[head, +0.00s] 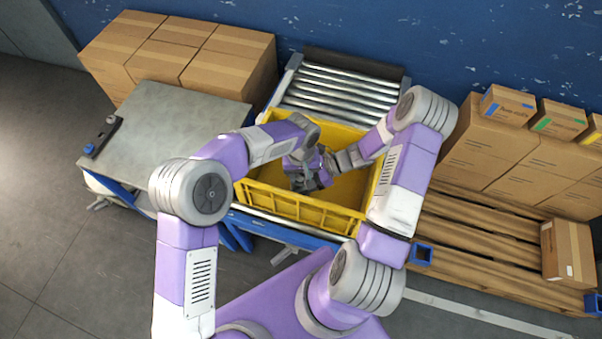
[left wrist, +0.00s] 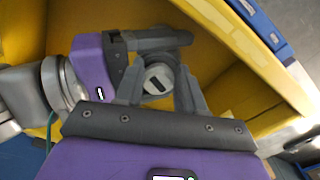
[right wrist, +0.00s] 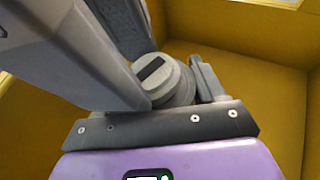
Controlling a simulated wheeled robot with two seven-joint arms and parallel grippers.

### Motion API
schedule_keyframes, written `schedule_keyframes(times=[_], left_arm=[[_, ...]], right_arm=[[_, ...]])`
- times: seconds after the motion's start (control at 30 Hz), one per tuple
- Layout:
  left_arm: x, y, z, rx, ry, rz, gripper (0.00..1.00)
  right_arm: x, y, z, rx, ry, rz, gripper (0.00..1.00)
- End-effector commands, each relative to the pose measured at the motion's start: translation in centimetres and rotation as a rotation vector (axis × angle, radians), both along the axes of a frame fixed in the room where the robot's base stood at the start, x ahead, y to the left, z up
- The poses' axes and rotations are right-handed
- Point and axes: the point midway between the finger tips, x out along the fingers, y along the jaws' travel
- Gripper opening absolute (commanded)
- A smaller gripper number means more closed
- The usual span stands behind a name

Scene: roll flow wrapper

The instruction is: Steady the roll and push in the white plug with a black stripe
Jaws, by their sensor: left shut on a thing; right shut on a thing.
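The white plug with a black stripe (left wrist: 158,80) sits between the fingertips of my left gripper (left wrist: 160,85), which is shut on it. The plug also shows in the right wrist view (right wrist: 152,71), at the end of the short grey roll (right wrist: 178,88). The roll lies between the fingers of my right gripper (right wrist: 170,85), which is shut on it. How deep the plug sits in the roll cannot be told. In the head view both grippers meet inside the yellow crate (head: 290,206) and hide plug and roll.
The yellow crate's walls stand close around both grippers. It rests on a roller conveyor (head: 340,90). A grey table (head: 170,125) is at left, with cardboard boxes (head: 180,50) behind. A wooden pallet (head: 480,235) with boxes is at right.

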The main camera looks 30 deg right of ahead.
Motion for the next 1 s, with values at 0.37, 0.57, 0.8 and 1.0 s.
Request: schedule_keyframes(times=[0.37, 0.57, 0.8, 1.0], left_arm=[[-0.02, -0.04, 0.02, -0.001, 0.000, 0.000, 0.64], [-0.18, -0.26, 0.02, -0.006, 0.001, -0.003, 0.68], [-0.35, -0.44, 0.04, -0.009, 0.004, -0.006, 0.68], [-0.34, -0.53, 0.93, -0.012, 0.001, -0.005, 0.68]], right_arm=[[-0.01, 0.02, -0.01, 0.000, 0.000, 0.001, 0.25], [-0.01, 0.17, 0.01, 0.002, 0.000, 0.003, 0.25], [0.00, 0.33, 0.04, 0.003, -0.001, 0.006, 0.25], [0.00, 0.43, 0.05, 0.006, -0.001, 0.008, 0.25]])
